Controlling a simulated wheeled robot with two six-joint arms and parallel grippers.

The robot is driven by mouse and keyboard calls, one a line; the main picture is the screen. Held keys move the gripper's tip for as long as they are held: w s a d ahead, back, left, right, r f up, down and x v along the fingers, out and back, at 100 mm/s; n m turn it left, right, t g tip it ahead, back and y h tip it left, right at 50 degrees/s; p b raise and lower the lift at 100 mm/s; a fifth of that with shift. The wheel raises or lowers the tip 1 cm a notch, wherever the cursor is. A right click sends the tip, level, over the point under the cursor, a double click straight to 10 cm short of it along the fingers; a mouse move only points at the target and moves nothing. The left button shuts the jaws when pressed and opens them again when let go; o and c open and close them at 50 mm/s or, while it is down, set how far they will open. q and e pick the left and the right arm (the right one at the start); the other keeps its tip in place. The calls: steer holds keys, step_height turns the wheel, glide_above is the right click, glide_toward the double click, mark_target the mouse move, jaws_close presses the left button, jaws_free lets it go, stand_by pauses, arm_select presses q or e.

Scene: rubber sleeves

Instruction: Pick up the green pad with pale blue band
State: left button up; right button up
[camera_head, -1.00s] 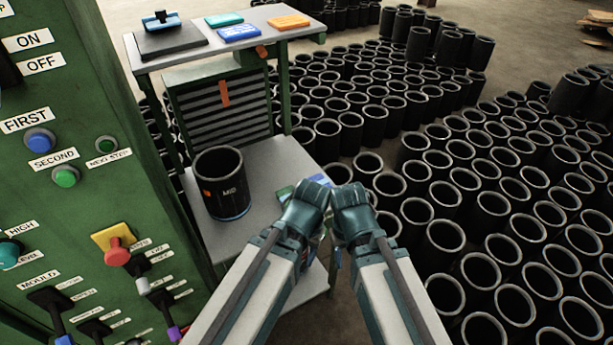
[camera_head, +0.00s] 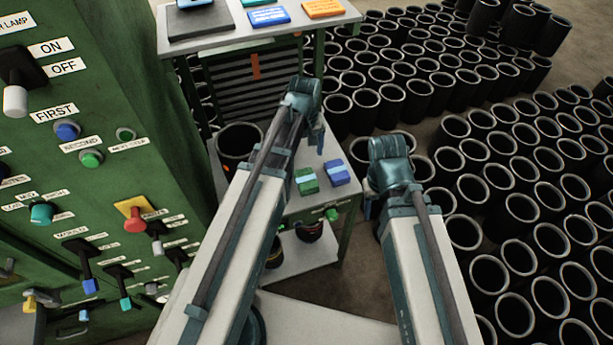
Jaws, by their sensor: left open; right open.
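The green pad with a pale blue band (camera_head: 306,181) lies on the middle shelf of the small stand, near its front edge. A blue pad with a paler band (camera_head: 337,173) lies just to its right. My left gripper (camera_head: 319,139) is open, above and beyond the green pad in the picture, apart from it. My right gripper (camera_head: 371,207) is open and empty, to the right of the stand's shelf. The fingers of both grippers are small and partly hidden by their wrists.
A black sleeve (camera_head: 238,142) stands on the shelf, partly hidden by my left arm. The stand's top (camera_head: 225,37) carries coloured pads. A green control panel (camera_head: 100,130) is close on the left. Many black sleeves (camera_head: 490,165) crowd the floor at right.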

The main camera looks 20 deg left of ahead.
arm_select(q)
steer(key=b, duration=0.9)
glide_above(306, 178)
steer(key=shift+s+a+f, duration=0.1)
steer(key=shift+s+f, duration=0.05)
steer(key=shift+f, duration=2.05)
steer(key=shift+s+f, duration=0.1)
steer(key=shift+f, duration=2.1)
step_height(306, 178, down, 5)
steer(key=b, duration=0.5)
steer(key=shift+w+f, duration=0.15)
steer(key=shift+c, duration=0.3)
steer(key=c, duration=1.1)
steer(key=shift+r+p, duration=0.3)
